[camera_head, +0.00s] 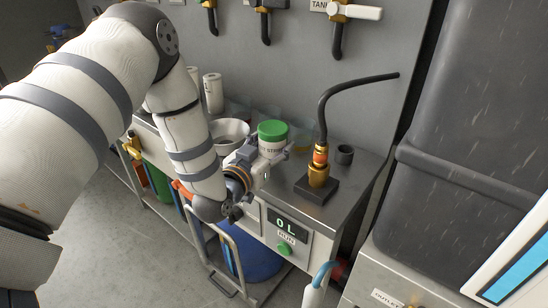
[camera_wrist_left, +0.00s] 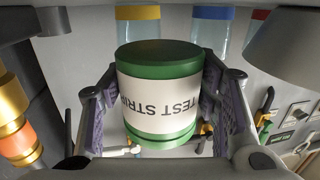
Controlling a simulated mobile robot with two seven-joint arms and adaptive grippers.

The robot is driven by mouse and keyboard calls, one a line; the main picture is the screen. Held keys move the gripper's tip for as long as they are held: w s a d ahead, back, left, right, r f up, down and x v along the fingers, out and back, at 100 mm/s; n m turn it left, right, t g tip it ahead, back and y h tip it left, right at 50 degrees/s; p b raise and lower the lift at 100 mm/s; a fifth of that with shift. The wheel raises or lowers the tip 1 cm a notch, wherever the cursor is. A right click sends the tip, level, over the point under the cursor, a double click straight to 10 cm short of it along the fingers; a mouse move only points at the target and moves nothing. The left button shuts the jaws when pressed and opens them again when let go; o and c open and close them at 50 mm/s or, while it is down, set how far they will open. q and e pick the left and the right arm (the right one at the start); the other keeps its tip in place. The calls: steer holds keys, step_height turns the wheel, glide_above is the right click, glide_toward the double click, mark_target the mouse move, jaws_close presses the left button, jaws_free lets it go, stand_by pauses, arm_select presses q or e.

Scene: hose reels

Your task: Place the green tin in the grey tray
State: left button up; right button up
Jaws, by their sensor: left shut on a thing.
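The green tin (camera_head: 273,131), with green lid and base and a white "TEST STRIPS" label, is at the steel bench in the head view. My left gripper (camera_head: 269,153) is shut on it from the near side. In the left wrist view the tin (camera_wrist_left: 158,92) sits between the two purple-padded fingers of the left gripper (camera_wrist_left: 158,108), its label upside down. I cannot tell whether the tin touches the bench. I cannot make out a grey tray in either view. My right gripper is not in view.
A brass nozzle (camera_head: 319,172) with a bent black hose stands on a dark block right of the tin. A small dark cup (camera_head: 344,154) is behind it. A white bowl (camera_head: 229,132) stands left of the tin. Bare bench top (camera_head: 310,212) shows near the front edge.

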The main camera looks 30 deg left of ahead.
mark_target(272, 156)
arm_select(q)
step_height(272, 156, down, 4)
steer(key=shift+r, duration=0.5)
steer(key=o, duration=0.8)
steer(key=shift+f, duration=0.25)
steer(key=o, duration=0.4)
steer(key=shift+r, duration=0.15)
